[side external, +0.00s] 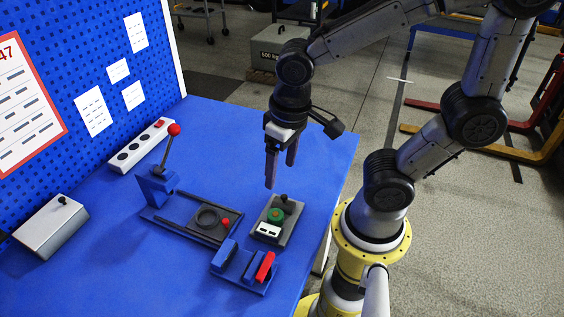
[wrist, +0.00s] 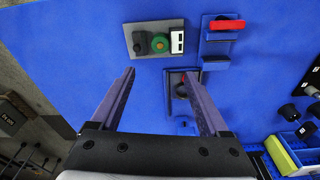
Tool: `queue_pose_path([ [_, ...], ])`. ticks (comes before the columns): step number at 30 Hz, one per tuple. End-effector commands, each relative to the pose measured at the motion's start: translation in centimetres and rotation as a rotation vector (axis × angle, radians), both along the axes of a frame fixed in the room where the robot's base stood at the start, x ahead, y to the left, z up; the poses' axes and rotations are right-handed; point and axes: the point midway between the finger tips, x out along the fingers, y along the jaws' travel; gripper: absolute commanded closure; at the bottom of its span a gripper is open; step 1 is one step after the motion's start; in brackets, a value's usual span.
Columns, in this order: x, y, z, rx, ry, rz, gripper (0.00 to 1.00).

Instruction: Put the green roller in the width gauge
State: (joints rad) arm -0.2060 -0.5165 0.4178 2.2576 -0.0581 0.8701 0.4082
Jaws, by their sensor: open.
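The green roller (side external: 276,214) sits on a small grey plate (side external: 257,234), between a black knob-like piece and a white block. It also shows in the wrist view (wrist: 160,43). No label marks the width gauge; the blue fixture with two upright blocks and a red piece (side external: 265,266) may be it, and it also shows in the wrist view (wrist: 222,25). My gripper (side external: 280,175) is open and empty, above and behind the grey plate. In the wrist view its fingertips (wrist: 157,75) are apart, with the roller beyond them.
A blue lever fixture with a red ball (side external: 174,130), rails and a dark ring (side external: 207,217) stands left of the grey plate. A power strip (side external: 142,146) and a grey box (side external: 52,226) lie near the pegboard. The blue table is clear at the front left.

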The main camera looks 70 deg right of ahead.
Motion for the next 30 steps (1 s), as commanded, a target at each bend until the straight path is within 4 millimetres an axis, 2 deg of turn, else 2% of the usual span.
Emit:
queue_pose_path([
  [5,-0.6,-0.9,2.9,0.014,-0.096,0.033,0.21],
  [9,-2.0,-2.3,6.0,0.006,-0.244,0.096,0.21],
  [12,-2.9,-2.9,7.4,-0.013,-0.324,0.135,0.21],
  [16,-3.5,-3.2,8.1,-0.030,-0.369,0.162,0.21],
  [30,-3.5,-3.2,8.1,-0.031,-0.369,0.166,0.21],
])
